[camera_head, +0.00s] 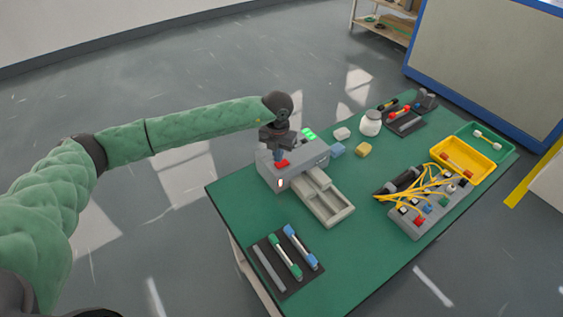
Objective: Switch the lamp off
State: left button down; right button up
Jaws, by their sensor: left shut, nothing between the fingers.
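A grey box-shaped machine (308,158) stands at the left far side of the green table. A red part (283,163) sits on its top, and a small bright spot with a red edge (281,184) shows on its front face. I cannot tell for sure which of these is the lamp or its switch. My left gripper (279,157) is shut and empty, pointing down just over the red part; whether it touches is too small to tell. My right gripper is not in view.
A grey tray (325,205) extends in front of the machine. A grey block with yellow cables (417,222) and a yellow bin (438,152) are on the right. The green table (355,255) is bare at its near middle.

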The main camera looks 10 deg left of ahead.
aim_at(278, 164)
pick_arm(q)
jog(key=shift+f+b, duration=0.85)
jog(key=shift+f, duration=0.2)
dwell(0.7)
jog(key=shift+r, duration=0.1)
jog(key=shift+r+p, duration=0.65)
jog(key=shift+r, duration=2.8)
